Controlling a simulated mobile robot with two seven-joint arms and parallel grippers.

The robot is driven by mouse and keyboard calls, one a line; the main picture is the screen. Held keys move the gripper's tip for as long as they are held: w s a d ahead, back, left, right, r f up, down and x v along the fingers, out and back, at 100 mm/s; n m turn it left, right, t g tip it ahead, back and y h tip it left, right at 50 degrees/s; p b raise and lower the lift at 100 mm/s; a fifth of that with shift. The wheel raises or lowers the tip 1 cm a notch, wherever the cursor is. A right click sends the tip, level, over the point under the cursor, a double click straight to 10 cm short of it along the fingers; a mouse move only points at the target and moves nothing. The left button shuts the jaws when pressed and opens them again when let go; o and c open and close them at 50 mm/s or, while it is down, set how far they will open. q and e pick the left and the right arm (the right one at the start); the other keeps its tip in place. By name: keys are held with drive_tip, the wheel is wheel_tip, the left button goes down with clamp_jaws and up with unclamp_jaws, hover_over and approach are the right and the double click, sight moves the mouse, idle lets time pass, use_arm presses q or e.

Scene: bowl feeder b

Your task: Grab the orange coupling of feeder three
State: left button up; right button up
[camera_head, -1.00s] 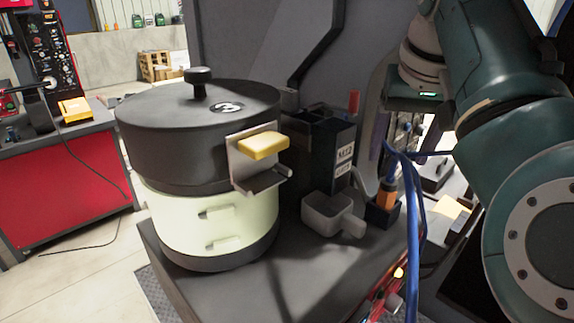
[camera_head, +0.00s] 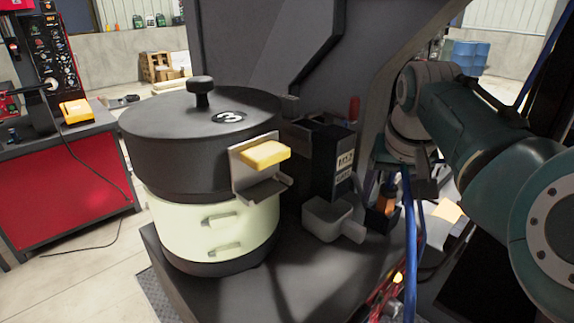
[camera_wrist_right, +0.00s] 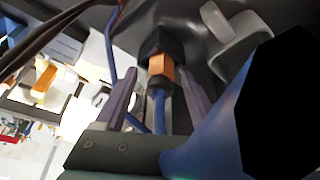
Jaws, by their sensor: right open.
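Feeder three is the round dark bowl with a "3" on its lid (camera_head: 195,150), on a pale green base. The orange coupling (camera_head: 385,204) is small and stands right of the feeder, partly hidden by my gripper and a blue hose. In the right wrist view the coupling (camera_wrist_right: 161,67) sits in a black socket, with a dark collar and blue hose on its near side. My right gripper (camera_wrist_right: 158,76) is open, its fingers on either side of the coupling and hose, apart from them. It also shows in the head view (camera_head: 396,186). My left gripper is not in view.
A grey scoop-like cup (camera_head: 328,219) and a black box (camera_head: 332,160) stand between feeder and coupling. A blue hose (camera_head: 410,250) hangs close to my right gripper. A red workbench (camera_head: 70,195) is at the left.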

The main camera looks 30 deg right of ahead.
drive_tip(key=shift+c, duration=0.4)
clamp_jaws()
drive_tip(key=shift+r, duration=0.1)
